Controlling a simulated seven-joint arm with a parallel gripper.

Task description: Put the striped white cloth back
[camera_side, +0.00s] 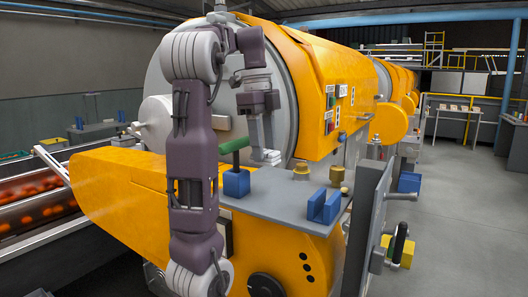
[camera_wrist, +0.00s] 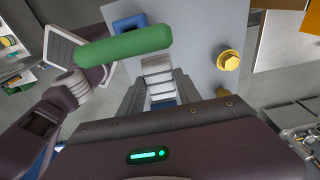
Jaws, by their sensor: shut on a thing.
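My gripper (camera_side: 266,152) is above the grey plate on the machine's front, its fingers pointing down. It is shut on the striped white cloth (camera_side: 272,158), a small white folded-looking piece at the fingertips. In the wrist view the cloth (camera_wrist: 157,70) shows as pale bands between the two fingers (camera_wrist: 159,88). In the side view it appears above the grey plate (camera_side: 275,191); I cannot tell whether it touches anything below.
A green bar (camera_side: 233,146) stands over a blue block (camera_side: 236,183) close left of my gripper. A blue slotted block (camera_side: 323,206) and yellow knobs (camera_side: 301,172) stand on the plate's right part. The plate's middle is bare. A large yellow machine (camera_side: 345,85) rises behind.

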